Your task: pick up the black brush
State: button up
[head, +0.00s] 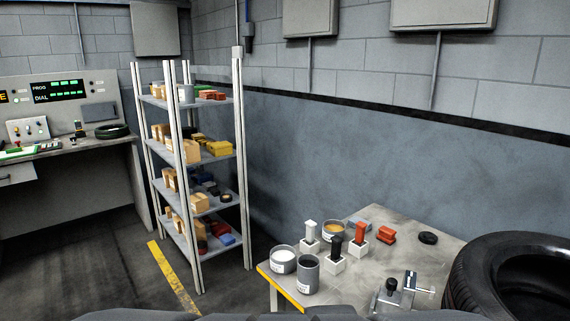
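What looks like the black brush (335,246) stands upright in a small white block-like holder (336,267) on the grey table (425,252) at the lower right. A similar white-handled one (310,230) stands behind it to the left, and a red-handled one (361,232) stands to its right. The bristles cannot be made out. My gripper is not in the head view.
A small clamp-like device (395,290) and large tyre (520,280) are right. Shelves (196,205) stand left.

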aim_at(337, 241)
jog(key=k, duration=0.3)
jog(key=j, duration=0.1)
jog(key=k+j, duration=0.15)
jog(key=k+z, duration=0.2)
jog(key=z, duration=1.55)
jog(key=u, duration=1.25)
